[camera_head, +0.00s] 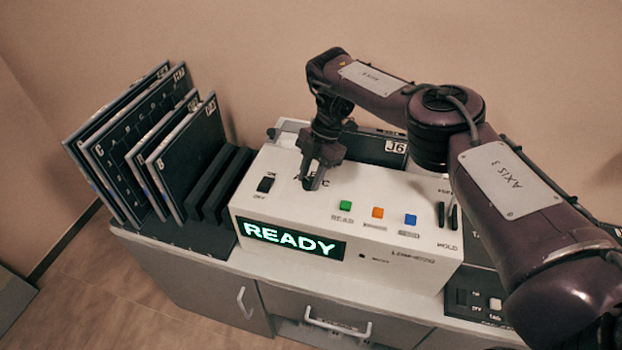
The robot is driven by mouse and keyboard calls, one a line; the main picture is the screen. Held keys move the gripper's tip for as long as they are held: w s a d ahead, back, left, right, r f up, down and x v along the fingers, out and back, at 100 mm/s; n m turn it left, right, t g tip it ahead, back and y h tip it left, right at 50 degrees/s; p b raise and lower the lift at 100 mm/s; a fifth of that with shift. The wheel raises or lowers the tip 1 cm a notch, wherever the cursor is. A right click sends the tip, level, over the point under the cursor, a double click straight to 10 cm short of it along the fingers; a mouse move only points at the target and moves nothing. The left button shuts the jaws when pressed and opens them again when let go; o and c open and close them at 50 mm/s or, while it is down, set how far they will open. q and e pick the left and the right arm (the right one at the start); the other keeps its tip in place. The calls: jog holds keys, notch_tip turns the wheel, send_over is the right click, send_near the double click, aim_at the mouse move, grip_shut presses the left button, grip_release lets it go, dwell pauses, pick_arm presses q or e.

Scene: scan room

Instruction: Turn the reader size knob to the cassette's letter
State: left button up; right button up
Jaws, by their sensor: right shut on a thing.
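The white reader (290,200) stands on the counter, and its green display (292,240) reads READY. My right gripper (314,182) points down at the reader's top and is shut on the size knob, which the fingers mostly hide. Letters printed beside the knob are partly covered, so its setting cannot be read. A dark cassette (372,148) with a white label lies behind the reader; the label seems to read J6. My left gripper is not in view.
Several cassettes (125,150) stand in a dark rack at the left. The reader's top has a power switch (265,184), green (345,206), orange (377,212) and blue (410,219) buttons. Another panel with switches (480,300) is at the right, partly behind my right arm.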

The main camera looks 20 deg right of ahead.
jog(key=shift+w+n+g+b, duration=0.1)
jog(key=shift+n+g+b, duration=0.2)
jog(key=shift+n+b, duration=0.7)
jog(key=o, duration=1)
jog(key=shift+c, duration=0.2)
jog(key=shift+r, duration=0.1)
